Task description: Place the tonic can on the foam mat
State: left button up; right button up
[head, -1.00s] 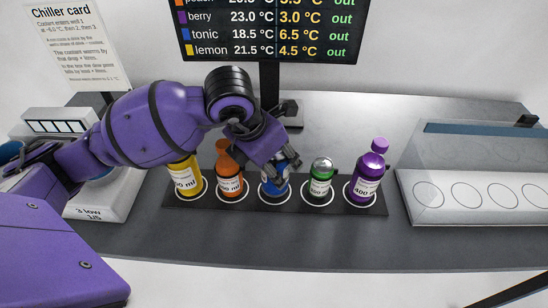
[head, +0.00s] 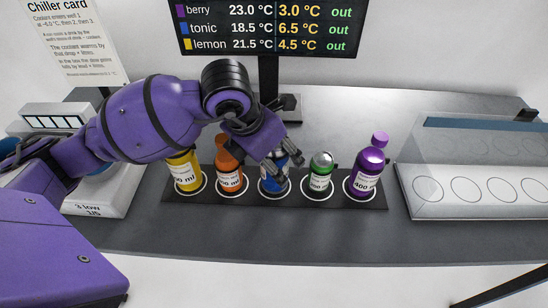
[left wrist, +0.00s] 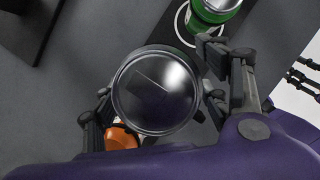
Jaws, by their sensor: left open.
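The tonic can (head: 273,186) is blue with a white label and a silver top. It stands upright in the middle ring of the dark foam mat (head: 295,196). My left gripper (head: 283,163) is open at the can's top, partly hiding it. In the left wrist view the can's round silver lid (left wrist: 155,90) lies between the spread fingers (left wrist: 150,106); whether they touch it is unclear. My right gripper is not seen.
On the mat stand a yellow can (head: 185,172), an orange bottle (head: 229,172), a green can (head: 320,172) and a purple bottle (head: 367,173). A clear-covered chiller with ringed places (head: 470,210) is at the right. A screen (head: 270,28) stands behind.

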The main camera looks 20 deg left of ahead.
pick_arm(q)
jog(key=v, duration=1.1)
jog(key=shift+r, duration=0.25)
